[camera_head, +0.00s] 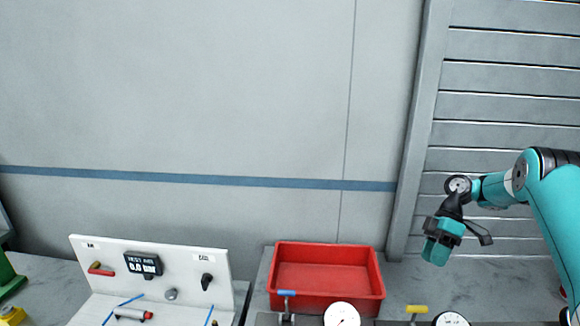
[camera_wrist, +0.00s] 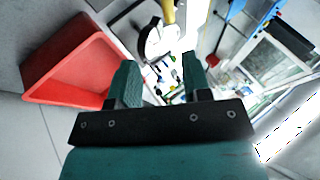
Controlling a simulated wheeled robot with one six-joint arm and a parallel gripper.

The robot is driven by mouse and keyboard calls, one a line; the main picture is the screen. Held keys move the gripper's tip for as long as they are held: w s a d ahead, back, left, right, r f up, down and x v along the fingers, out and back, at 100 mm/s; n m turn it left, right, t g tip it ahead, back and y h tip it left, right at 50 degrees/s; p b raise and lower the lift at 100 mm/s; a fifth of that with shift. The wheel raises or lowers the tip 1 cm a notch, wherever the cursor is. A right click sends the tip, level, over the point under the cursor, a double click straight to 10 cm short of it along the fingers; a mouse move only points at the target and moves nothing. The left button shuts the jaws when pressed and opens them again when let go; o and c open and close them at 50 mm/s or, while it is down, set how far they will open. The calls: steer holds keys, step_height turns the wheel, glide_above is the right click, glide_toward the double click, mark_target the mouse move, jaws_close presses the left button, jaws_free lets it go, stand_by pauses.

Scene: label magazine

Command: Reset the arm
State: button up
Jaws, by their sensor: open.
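My gripper (camera_head: 440,240) hangs at the end of my teal arm on the right side of the head view, in the air right of the red tray. In the wrist view its two teal fingers (camera_wrist: 157,82) stand apart with nothing held between them. The bench shows past the fingers in that view.
An empty red tray (camera_head: 375,280) stands on the grey bench; it also shows in the wrist view (camera_wrist: 65,85). A white panel (camera_head: 110,262) with a display, a red lever and knobs stands at left. Round gauges (camera_head: 342,315) and valves with blue and yellow handles line the front. A slatted shutter (camera_head: 500,110) is behind my arm.

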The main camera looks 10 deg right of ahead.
steer(key=s+a+r+m+t+b, duration=0.1)
steer(key=s+a+r+b, duration=0.25)
steer(key=a, duration=0.45)
steer(key=s+a+r+m+h+b, duration=0.1)
steer(key=s+a+r+m+b, duration=0.1)
steer(key=a+b, duration=0.35)
steer(key=s+a+r+m+t+b, duration=0.1)
steer(key=s+a+r+b, duration=0.15)
steer(key=a, duration=0.75)
steer(key=s+a+f+m+t+b, duration=0.1)
steer(key=s+a+f+b, duration=0.1)
steer(key=s, duration=0.8)
steer(key=s+a+f+m+t+b, duration=0.1)
steer(key=s+a+f+b, duration=0.2)
steer(key=s, duration=0.7)
steer(key=shift+f+m+t+h+b, duration=0.35)
steer(key=shift+m+t+h+b, duration=0.05)
steer(key=shift+b, duration=0.65)
